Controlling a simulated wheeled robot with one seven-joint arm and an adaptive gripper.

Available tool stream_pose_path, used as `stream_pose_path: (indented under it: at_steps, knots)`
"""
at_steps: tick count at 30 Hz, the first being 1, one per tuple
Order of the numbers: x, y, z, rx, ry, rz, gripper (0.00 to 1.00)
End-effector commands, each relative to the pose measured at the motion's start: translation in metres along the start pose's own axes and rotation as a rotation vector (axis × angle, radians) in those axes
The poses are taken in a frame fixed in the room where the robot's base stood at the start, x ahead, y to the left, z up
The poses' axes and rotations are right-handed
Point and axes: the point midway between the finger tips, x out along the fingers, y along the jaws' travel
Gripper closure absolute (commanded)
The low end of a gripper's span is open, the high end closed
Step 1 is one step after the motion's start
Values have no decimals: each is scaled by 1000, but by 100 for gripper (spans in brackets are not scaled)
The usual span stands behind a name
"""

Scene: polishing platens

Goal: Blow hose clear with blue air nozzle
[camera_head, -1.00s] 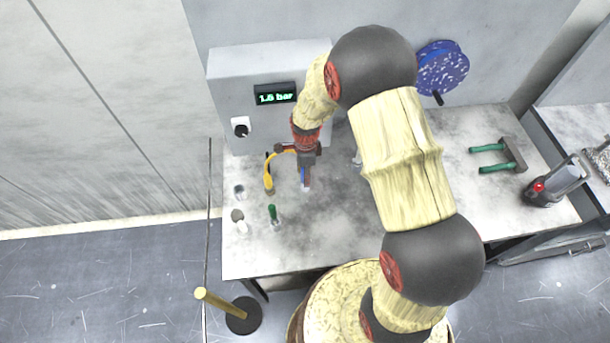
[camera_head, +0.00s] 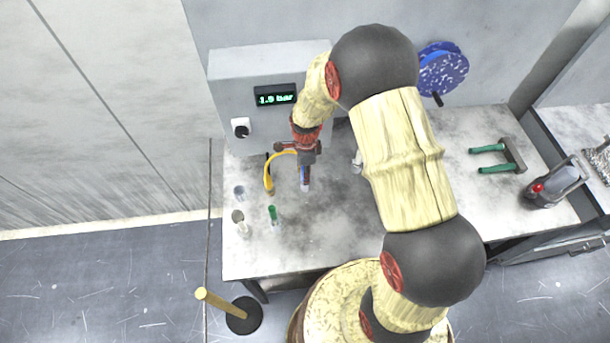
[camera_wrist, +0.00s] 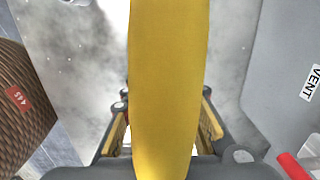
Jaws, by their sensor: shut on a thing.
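My gripper (camera_head: 306,162) points down over the left part of the bench and is shut on the blue air nozzle (camera_head: 304,174). Only a little blue shows below the fingers. A pale tip is at or just above the bench top; I cannot tell whether it touches. A yellow hose (camera_head: 268,176) curves from the gripper down to the bench on the left. In the wrist view a broad yellow hose (camera_wrist: 168,70) runs up the middle between the fingers (camera_wrist: 165,125) and hides the nozzle. A green-topped piece (camera_head: 272,213) stands upright nearby.
A grey wall box carries a lit pressure display (camera_head: 275,98) and a knob (camera_head: 241,127). Round holders (camera_head: 239,192) line the bench's left edge. A green-handled tool (camera_head: 500,157) lies at right. A blue speckled disc (camera_head: 443,70) hangs behind. The bench between is mostly clear.

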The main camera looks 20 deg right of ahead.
Motion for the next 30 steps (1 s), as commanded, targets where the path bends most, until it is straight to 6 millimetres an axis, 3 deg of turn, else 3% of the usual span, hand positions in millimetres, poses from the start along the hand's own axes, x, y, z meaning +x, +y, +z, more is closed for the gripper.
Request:
stream_pose_path:
  at_steps: [30]
  knots:
    - [-46, 2, 0, 0, 1, 6, 100]
